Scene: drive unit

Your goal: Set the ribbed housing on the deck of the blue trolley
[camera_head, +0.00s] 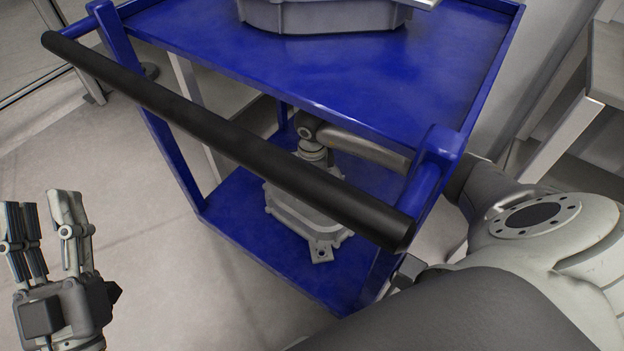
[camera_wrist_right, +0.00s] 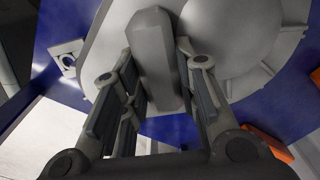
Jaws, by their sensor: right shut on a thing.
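The blue trolley has an upper deck (camera_head: 330,70) and a lower deck (camera_head: 235,215). A grey housing (camera_head: 295,208) with a footed flange is at the lower deck. I cannot tell whether it rests there or hangs just above. In the right wrist view this housing (camera_wrist_right: 230,30) shows ribs on its round part, and a foot with a hole. My right gripper (camera_wrist_right: 157,55) is shut on the upright grey rib of the housing; my right arm reaches in below the upper deck. My left gripper (camera_head: 44,210) is open and empty, left of the trolley.
Another grey part (camera_head: 320,14) stands on the upper deck, cut off by the picture's top. The trolley's black handle bar (camera_head: 230,140) crosses in front. Orange pieces (camera_wrist_right: 268,142) show in the right wrist view. A bench (camera_head: 575,110) stands right.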

